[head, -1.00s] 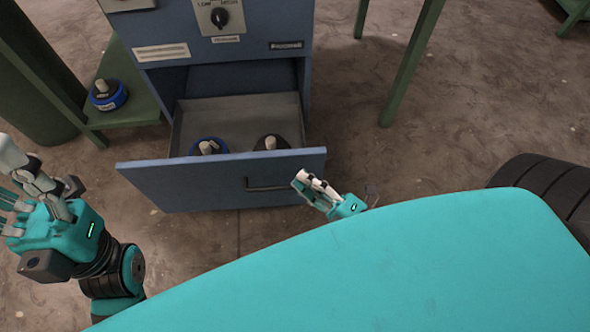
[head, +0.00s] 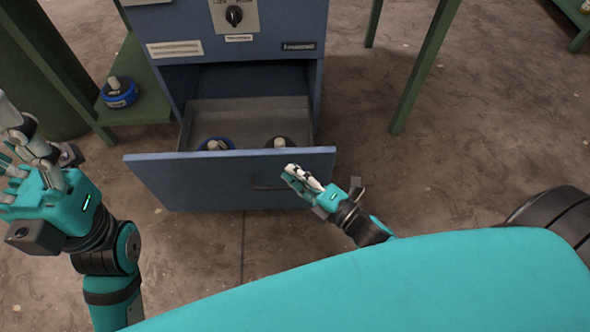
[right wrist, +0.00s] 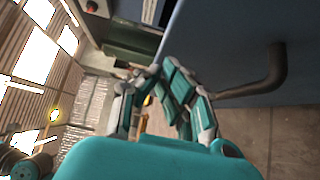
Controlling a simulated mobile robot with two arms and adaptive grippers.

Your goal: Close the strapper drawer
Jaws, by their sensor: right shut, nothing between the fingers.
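The blue drawer (head: 190,180) stands pulled out from the bottom of the blue cabinet (head: 265,50). Its grey inside shows a blue roll (head: 216,144) and a dark roll (head: 279,142), both partly hidden by the drawer front. A dark bar handle (head: 268,188) is on the front; it also shows in the right wrist view (right wrist: 262,80). My right gripper (head: 296,178) is shut and empty, at the right part of the drawer front beside the handle. Contact cannot be told. My left gripper (head: 22,160) is left of the drawer, apart from it, with its fingers partly cut off.
A green shelf (head: 150,108) with a blue roll (head: 119,93) stands left of the cabinet. Green table legs (head: 420,80) stand to the right. The concrete floor (head: 470,130) right of the drawer is clear. A black wheel-like object (head: 555,215) is at lower right.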

